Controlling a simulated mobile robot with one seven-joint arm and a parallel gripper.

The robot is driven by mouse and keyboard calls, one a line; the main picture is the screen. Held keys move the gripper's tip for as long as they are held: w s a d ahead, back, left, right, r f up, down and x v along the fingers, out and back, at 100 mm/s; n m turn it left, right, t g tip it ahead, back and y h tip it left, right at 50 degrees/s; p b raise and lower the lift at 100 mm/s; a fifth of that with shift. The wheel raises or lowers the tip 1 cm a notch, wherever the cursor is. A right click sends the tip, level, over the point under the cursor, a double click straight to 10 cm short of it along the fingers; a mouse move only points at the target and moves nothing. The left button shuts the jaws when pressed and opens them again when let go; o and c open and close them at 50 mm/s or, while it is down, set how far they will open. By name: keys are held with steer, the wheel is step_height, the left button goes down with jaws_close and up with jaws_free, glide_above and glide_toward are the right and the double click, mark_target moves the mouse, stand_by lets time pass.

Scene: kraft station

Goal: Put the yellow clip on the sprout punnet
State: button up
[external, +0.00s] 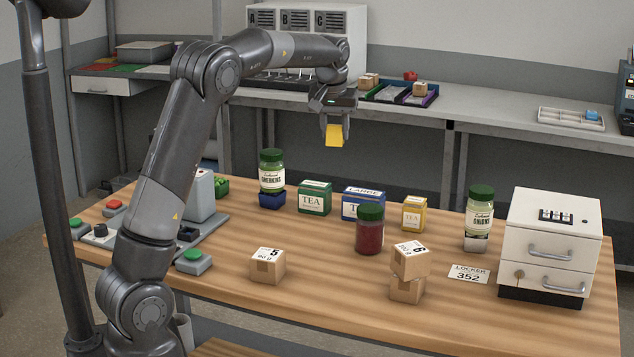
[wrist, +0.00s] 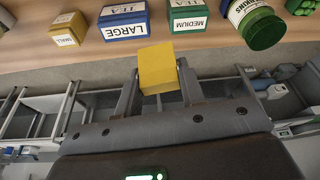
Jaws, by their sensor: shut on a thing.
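My gripper (external: 335,128) is shut on the yellow clip (external: 334,138), a plain yellow block in these views, and holds it in the air above the back of the wooden table. In the wrist view the yellow clip (wrist: 157,68) sits between my gripper's fingers (wrist: 160,85). The sprout punnet (external: 221,186), with bright green sprouts, stands at the back left of the table, partly hidden behind a grey block. It is well to the left of and below my gripper, apart from the clip.
The gherkins jar (external: 271,171) stands on a blue base right of the punnet. Green (external: 315,197), blue (external: 362,203) and yellow (external: 414,212) tea boxes line the back of the table. A red jar (external: 369,229), cartons (external: 268,266) and a drawer cabinet (external: 549,243) stand farther forward or right.

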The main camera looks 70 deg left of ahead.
steer(key=s+a+n, duration=0.1)
steer(key=s+a, duration=0.8)
steer(key=a, duration=0.2)
steer(key=n, duration=0.2)
glide_above(216, 178)
steer(key=d, duration=0.2)
steer(key=shift+g, duration=0.3)
steer(key=f, duration=1.1)
steer(key=shift+s+a+f, duration=0.1)
steer(key=shift+a+f, duration=0.1)
steer(key=shift+f, duration=0.2)
steer(key=shift+s+a+f, duration=0.1)
steer(key=shift+a+f, duration=0.05)
steer(key=shift+a, duration=0.05)
steer(key=shift+f, duration=1.95)
steer(key=shift+f+m, duration=0.1)
steer(key=shift+m, duration=0.2)
steer(key=o, duration=1)
